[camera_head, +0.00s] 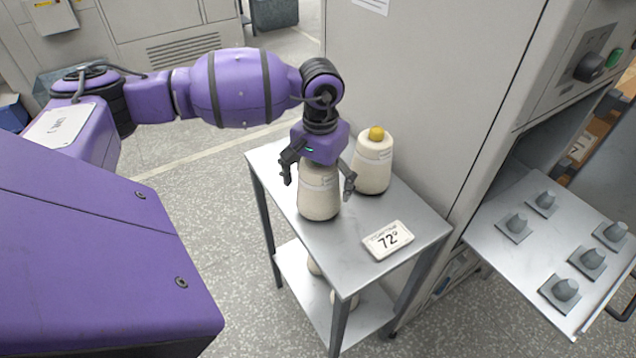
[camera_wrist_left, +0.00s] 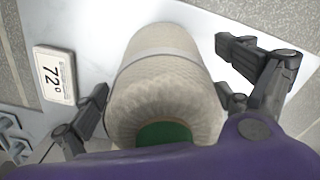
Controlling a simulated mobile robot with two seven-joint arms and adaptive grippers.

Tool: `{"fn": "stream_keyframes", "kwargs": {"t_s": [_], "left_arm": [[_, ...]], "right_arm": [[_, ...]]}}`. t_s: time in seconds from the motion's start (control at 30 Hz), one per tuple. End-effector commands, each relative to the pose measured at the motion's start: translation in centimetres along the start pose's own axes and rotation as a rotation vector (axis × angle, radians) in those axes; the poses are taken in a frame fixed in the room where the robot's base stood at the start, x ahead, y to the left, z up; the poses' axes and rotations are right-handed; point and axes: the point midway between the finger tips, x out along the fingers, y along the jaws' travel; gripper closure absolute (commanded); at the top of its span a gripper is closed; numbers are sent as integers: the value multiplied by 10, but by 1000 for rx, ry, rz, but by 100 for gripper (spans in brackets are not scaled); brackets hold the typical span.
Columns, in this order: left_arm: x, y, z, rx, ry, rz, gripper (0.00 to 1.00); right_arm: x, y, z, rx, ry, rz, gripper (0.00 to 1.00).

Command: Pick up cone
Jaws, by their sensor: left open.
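A cream yarn cone (camera_head: 319,197) with a pale band stands upright on the metal side table (camera_head: 400,215). My left gripper (camera_head: 318,183) is open above it, with one finger on either side of the cone. In the left wrist view the cone (camera_wrist_left: 165,85) lies between the spread fingers, and its green top (camera_wrist_left: 163,133) shows close to the palm. Whether the fingers touch it I cannot tell. A second cream cone (camera_head: 371,165) with a yellow tip stands just behind and to the right. My right gripper is not seen.
A white sign reading 72 (camera_head: 388,240) lies on the table front. More cones are partly visible on the lower shelf (camera_head: 325,290). A metal tray (camera_head: 545,243) with several grey pegs extends at right from the tall grey cabinet (camera_head: 425,90).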

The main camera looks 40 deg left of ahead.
Motion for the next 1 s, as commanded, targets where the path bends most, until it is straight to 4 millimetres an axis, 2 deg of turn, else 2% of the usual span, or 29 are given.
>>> {"fn": "stream_keyframes", "kwargs": {"t_s": [0.13, 0.57, 0.87, 1.0], "left_arm": [[0, 0, 0, 0, -1, 0, 8], [0, 0, 0, 0, -1, 0, 65], [-2, 0, 0, 0, 0, 1, 66], [-12, 0, -1, 0, 2, -1, 66]], "right_arm": [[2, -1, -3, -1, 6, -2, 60], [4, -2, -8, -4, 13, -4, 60], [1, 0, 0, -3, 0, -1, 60], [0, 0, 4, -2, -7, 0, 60]]}}
